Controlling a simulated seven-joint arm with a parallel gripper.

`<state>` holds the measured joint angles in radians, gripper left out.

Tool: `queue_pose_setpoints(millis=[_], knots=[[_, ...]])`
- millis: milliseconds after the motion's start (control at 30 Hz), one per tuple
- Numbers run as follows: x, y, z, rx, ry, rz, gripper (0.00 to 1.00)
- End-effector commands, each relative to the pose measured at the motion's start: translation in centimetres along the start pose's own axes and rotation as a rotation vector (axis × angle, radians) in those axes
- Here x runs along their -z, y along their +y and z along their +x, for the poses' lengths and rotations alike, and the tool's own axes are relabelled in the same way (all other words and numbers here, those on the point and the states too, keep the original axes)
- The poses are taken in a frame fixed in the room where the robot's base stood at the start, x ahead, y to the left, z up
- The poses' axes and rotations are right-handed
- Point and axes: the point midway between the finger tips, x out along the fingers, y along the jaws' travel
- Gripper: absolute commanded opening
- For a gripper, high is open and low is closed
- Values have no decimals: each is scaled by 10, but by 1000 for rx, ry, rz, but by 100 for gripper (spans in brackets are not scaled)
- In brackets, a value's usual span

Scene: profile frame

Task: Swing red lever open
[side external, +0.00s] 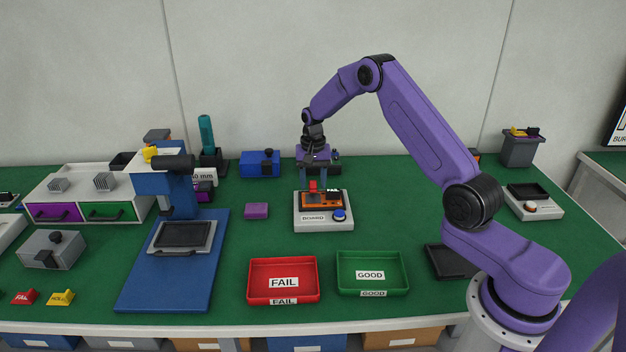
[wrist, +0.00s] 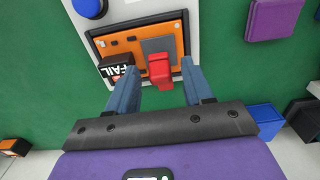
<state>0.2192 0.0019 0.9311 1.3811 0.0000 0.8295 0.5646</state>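The red lever (wrist: 160,72) stands on the orange board (wrist: 120,47) beside a grey plate (wrist: 160,45) in the wrist view. In the side view the red lever (side external: 313,186) shows small above the orange board (side external: 320,200), which sits in a white fixture (side external: 323,225) labelled BOARD. My gripper (wrist: 158,66) is open, its blue-grey fingers on either side of the lever, with a visible gap at each side. In the side view my gripper (side external: 313,179) points down over the fixture. How deep the fingertips reach beside the lever is unclear.
A black block marked FAIL (wrist: 117,71) lies close to the left finger. A blue button (side external: 339,215) is at the fixture's front right. A red FAIL tray (side external: 283,264) and green GOOD tray (side external: 372,258) stand in front. A purple block (side external: 256,210) lies left of the fixture.

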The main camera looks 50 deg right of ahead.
Motion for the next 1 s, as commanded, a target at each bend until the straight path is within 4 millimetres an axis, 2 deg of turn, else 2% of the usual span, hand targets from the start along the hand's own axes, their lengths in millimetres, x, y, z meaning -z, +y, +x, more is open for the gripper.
queue_pose_setpoints(millis=[33, 133, 167, 467, 1000], knots=[[0, 0, 0, 0, 0, 0, 38], [0, 0, 0, 0, 0, 0, 6], [0, 0, 0, 0, 0, 0, 0], [3, 0, -1, -1, -28, 3, 0], [19, -1, -10, 2, -235, 4, 0]])
